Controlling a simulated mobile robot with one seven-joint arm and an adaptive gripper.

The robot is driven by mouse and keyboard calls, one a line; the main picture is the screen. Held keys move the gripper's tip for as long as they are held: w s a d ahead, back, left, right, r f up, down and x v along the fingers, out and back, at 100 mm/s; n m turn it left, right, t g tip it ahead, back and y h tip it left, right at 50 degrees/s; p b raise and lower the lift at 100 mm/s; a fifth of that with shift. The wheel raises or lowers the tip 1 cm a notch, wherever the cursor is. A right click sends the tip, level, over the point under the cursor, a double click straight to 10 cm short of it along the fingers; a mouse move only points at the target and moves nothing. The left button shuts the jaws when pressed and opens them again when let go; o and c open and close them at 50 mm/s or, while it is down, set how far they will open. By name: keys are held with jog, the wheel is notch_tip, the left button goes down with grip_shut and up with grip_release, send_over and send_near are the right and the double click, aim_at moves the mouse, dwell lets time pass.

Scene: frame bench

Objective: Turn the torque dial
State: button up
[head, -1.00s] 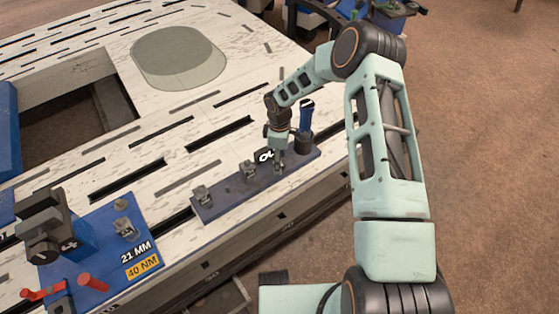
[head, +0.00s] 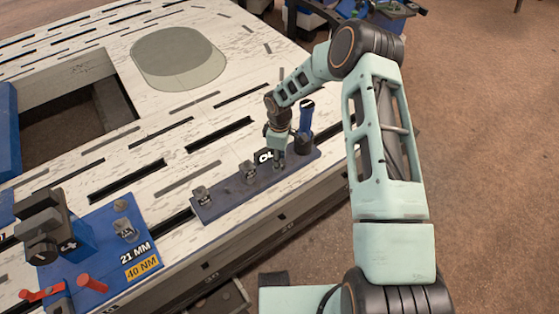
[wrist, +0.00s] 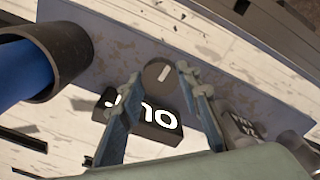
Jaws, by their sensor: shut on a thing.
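In the wrist view the torque dial (wrist: 157,75) is a small round dark knob with a short white mark on top. My gripper (wrist: 163,82) has a fingertip on each side of it and is shut on it. In the head view my gripper (head: 280,164) points down at the right part of a dark blue rail (head: 228,197), and the dial is hidden there. A black block with white characters (wrist: 160,122) sits beside the dial, partly covered by my fingers. It also shows in the head view (head: 263,156).
A blue-handled tool (head: 306,115) stands in a dark cup (wrist: 75,42) close beside my gripper. Grey socket-like pieces (head: 202,194) sit along the rail to the left. A blue plate (head: 105,270) marked 21 MM and 40 NM lies at the lower left. The bench has slots and a large opening.

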jog(key=m+b, duration=0.1)
jog(key=m, duration=0.3)
jog(key=shift+m+b, duration=0.45)
jog(key=shift+m, duration=1.45)
jog(key=o, duration=1.2)
jog(key=shift+c, duration=0.2)
notch_tip(320, 180, up, 12)
